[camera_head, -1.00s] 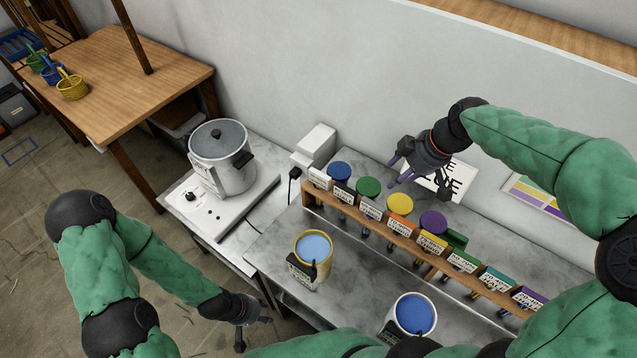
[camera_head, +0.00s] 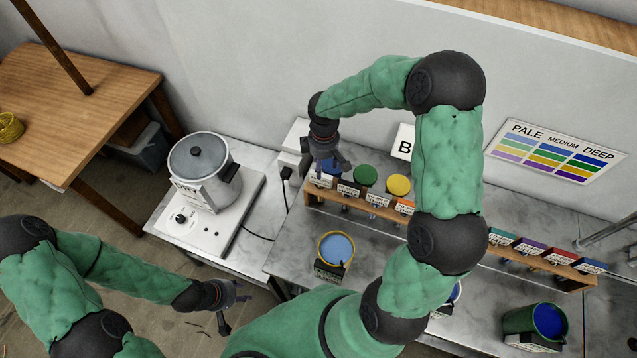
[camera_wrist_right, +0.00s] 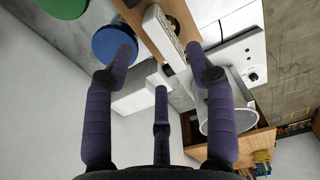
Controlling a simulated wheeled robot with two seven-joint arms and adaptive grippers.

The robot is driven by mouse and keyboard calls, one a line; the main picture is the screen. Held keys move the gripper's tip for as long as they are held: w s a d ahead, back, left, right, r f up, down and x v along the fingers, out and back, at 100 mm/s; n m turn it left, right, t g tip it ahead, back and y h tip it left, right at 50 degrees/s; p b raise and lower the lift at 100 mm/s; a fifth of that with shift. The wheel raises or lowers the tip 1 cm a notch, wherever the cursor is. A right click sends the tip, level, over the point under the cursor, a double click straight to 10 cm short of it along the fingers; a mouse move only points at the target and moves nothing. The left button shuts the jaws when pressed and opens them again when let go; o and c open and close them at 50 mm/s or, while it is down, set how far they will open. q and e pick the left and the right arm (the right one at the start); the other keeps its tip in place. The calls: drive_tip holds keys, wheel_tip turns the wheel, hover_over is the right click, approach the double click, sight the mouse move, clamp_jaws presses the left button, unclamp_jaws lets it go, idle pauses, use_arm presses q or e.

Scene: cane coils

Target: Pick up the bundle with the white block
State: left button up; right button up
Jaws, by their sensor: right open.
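The white block (camera_head: 321,181) is at the left end of the wooden rack, with a label on its front; it also shows in the right wrist view (camera_wrist_right: 158,30), beyond my fingers. My right gripper (camera_head: 330,166) is open and empty, above and behind the rack's left end, over the blue round top (camera_wrist_right: 114,45). My left gripper (camera_head: 233,308) is open and empty, low at the left, away from the rack.
The wooden rack (camera_head: 358,206) carries several labelled blocks. Green (camera_head: 365,174) and yellow (camera_head: 398,185) round tops stand behind it. A pot (camera_head: 203,165) on a hotplate stands left, beside a white box (camera_head: 292,140). A blue-filled pail (camera_head: 337,247) stands in front.

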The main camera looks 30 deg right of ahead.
sight(321, 188)
drive_tip(key=shift+w+a+f, duration=0.15)
drive_tip(key=shift+w+f, duration=0.05)
drive_tip(key=shift+f, duration=0.9)
wheel_tip(321, 188, down, 5)
drive_tip(key=shift+r, duration=0.1)
drive_tip(key=shift+s, duration=0.1)
clamp_jaws()
